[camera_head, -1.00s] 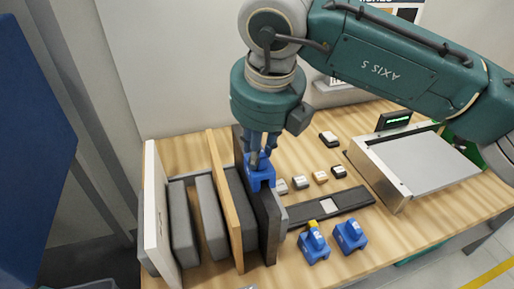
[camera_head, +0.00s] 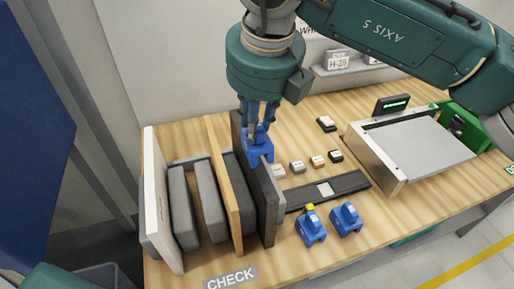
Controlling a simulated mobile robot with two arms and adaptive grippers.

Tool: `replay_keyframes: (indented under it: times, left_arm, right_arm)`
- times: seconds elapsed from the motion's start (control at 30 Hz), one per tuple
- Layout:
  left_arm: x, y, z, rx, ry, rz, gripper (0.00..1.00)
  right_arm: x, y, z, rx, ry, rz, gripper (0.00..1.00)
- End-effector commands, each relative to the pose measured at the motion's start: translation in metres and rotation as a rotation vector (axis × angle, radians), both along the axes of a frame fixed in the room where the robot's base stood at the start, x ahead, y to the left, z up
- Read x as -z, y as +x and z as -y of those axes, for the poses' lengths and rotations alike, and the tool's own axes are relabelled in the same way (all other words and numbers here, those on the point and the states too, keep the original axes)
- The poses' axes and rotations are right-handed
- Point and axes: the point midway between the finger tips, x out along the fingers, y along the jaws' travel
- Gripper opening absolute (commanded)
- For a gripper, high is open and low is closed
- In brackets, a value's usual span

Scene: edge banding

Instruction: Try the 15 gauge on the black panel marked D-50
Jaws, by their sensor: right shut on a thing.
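The black panel (camera_head: 266,205) stands upright on edge at the right end of a row of panels; I cannot read its marking. My right gripper (camera_head: 259,130) is shut on a blue gauge (camera_head: 260,151) from above. The gauge sits at the panel's top edge and seems to straddle it; I cannot tell how snugly it fits, and its number is not readable. Two other blue gauges lie on the table, one with a yellow top (camera_head: 311,230) and one beside it (camera_head: 346,218). My left gripper is not in view.
A wood-coloured panel (camera_head: 222,185), grey rack uprights (camera_head: 208,200) and a white panel (camera_head: 160,205) stand left of the black one. A dark strip (camera_head: 345,186), several small blocks (camera_head: 318,161) and a metal-sided machine (camera_head: 385,165) lie to the right. A CHECK label (camera_head: 230,278) marks the front edge.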

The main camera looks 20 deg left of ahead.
Motion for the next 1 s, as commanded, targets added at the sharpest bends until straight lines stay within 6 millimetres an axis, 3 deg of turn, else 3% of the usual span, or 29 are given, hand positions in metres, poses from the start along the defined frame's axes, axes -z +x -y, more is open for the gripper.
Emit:
replay_keyframes:
  times: [0.6, 1.0]
  left_arm:
    - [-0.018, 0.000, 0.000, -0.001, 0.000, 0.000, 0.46]
    - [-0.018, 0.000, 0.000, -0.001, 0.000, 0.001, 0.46]
  right_arm:
    - [-0.039, 0.000, 0.000, 0.000, 0.001, 0.001, 0.00]
    - [-0.040, 0.000, 0.000, 0.000, 0.001, 0.001, 0.00]
